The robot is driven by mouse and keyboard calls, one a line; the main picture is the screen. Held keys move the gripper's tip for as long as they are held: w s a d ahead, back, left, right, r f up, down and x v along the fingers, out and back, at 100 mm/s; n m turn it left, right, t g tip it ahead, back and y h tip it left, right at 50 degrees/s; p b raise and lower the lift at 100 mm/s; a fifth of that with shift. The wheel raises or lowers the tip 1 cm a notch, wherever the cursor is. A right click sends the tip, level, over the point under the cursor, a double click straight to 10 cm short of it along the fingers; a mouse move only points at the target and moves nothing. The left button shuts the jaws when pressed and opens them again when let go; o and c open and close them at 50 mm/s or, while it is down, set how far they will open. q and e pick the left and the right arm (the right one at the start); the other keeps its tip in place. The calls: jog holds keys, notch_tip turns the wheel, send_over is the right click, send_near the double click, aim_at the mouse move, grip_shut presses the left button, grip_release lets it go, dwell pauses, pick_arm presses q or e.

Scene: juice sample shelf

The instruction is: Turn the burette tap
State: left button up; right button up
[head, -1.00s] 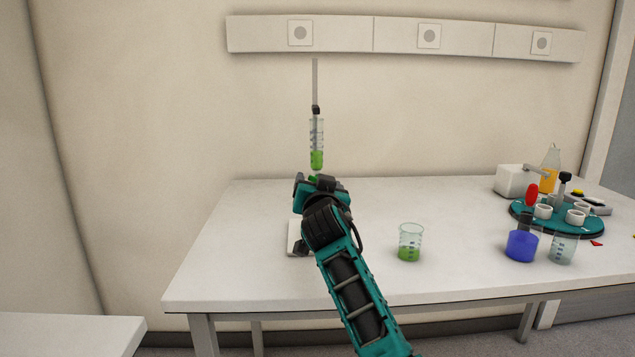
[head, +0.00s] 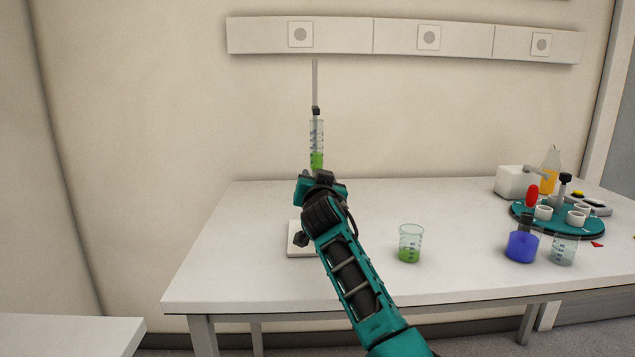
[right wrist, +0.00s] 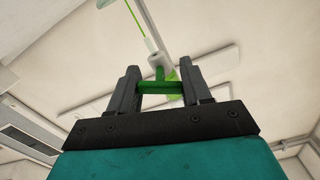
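The burette (head: 317,135) is a clear graduated tube with green liquid low in it, upright on a thin grey rod (head: 315,80). Its lower end is hidden behind my right gripper (head: 318,185) in the head view. In the right wrist view, the green burette tap (right wrist: 160,87) has its bar lying crosswise between the fingers of my right gripper (right wrist: 161,88). Both ends of the bar appear to touch the fingers. A thin green line (right wrist: 136,15) shows inside the tube above. My left gripper is not in view.
A white stand base (head: 294,238) sits on the white table (head: 230,270) under my arm. A beaker of green liquid (head: 410,243) stands to its right.

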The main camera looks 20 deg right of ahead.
jog(key=c, duration=0.5)
jog(key=shift+n+p, duration=0.4)
jog(key=shift+n, duration=0.1)
jog(key=shift+r+n+p, duration=0.1)
jog(key=shift+n+p, duration=0.45)
jog(key=shift+n, duration=1.15)
jog(key=shift+n+p, duration=0.3)
jog(key=shift+n, duration=0.2)
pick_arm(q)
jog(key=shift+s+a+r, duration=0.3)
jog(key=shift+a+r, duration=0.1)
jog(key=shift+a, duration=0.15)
pick_arm(e)
jog(key=o, duration=1)
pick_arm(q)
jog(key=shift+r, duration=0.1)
pick_arm(e)
jog(key=shift+o, duration=0.2)
